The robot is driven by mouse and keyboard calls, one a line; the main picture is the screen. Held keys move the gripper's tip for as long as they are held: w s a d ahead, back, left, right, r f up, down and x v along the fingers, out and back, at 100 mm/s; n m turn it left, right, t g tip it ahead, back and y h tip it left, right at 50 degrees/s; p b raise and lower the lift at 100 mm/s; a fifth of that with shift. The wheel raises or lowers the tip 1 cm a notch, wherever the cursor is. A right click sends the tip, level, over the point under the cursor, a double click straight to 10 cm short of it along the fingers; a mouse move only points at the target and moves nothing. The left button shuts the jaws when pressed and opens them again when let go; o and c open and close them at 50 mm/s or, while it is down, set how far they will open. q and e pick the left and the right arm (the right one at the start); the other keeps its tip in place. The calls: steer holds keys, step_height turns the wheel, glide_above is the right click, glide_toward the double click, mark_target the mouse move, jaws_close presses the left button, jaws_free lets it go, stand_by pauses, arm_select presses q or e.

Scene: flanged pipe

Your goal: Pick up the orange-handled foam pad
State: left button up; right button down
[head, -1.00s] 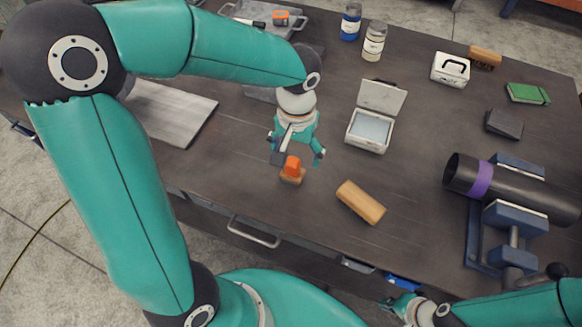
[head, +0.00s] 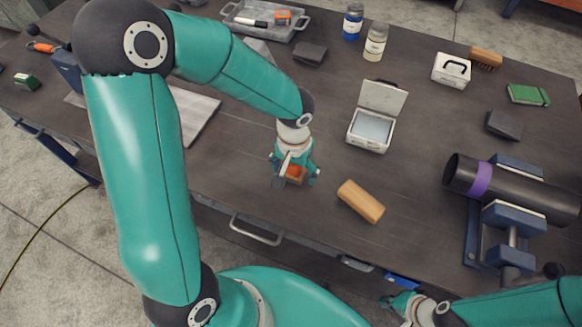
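The foam pad (head: 297,173) with the orange handle sits on the dark table near its front edge. Only part of the orange handle shows; the tan base is mostly hidden by my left gripper. My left gripper (head: 296,180) points down over the pad with its fingers spread, one on each side of the handle. I cannot tell whether either finger touches it. My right gripper (head: 398,304) is low at the bottom of the view, off the table's front edge, away from the pad; its fingers are too small to read.
A tan block (head: 361,201) lies just right of the pad. An open white box (head: 369,143) stands behind it. A dark pipe (head: 520,190) with a purple band rests on blue supports at the right. A grey tray (head: 238,29) is at the back left.

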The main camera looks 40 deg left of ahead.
arm_select(q)
steer(key=c, duration=1.2)
step_height(320, 180, up, 20)
steer(key=shift+r, duration=0.1)
steer(key=o, duration=0.6)
steer(key=c, duration=0.4)
